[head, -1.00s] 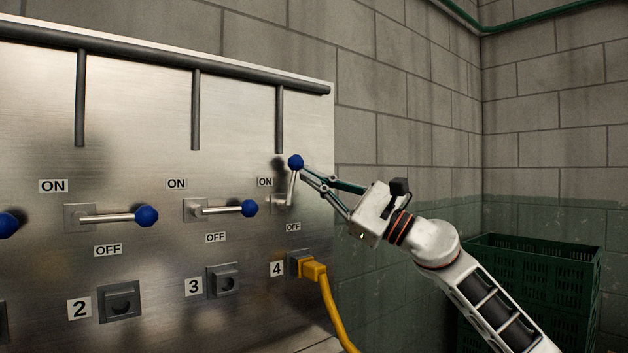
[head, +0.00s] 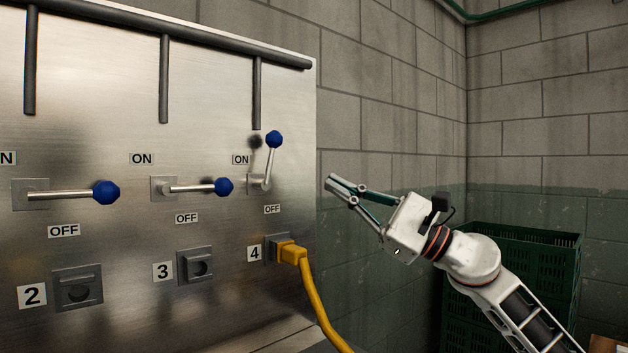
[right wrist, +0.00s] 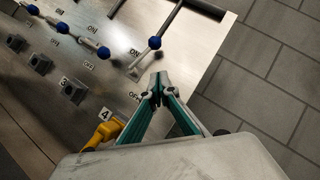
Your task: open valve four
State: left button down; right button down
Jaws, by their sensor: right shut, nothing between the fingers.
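The valve four lever (head: 268,163) points up with its blue knob (head: 274,139) at the top, beside the ON label (head: 241,160). It also shows in the right wrist view (right wrist: 145,56), with its knob (right wrist: 154,43) beyond my fingers. My right gripper (head: 332,182) is shut and empty, to the right of the lever and clear of it. The right wrist view shows its closed fingertips (right wrist: 158,76) apart from the lever. My left gripper is out of view.
Valve three's lever (head: 195,188) and valve two's lever (head: 75,194) lie horizontal, pointing right. A yellow plug (head: 291,252) with its cable sits in socket four. Green crates (head: 520,262) stand in the right corner. Open space lies right of the panel.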

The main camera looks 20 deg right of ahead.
jog(key=shift+v, duration=1.45)
jog(key=shift+w, duration=0.15)
jog(key=shift+f, duration=0.15)
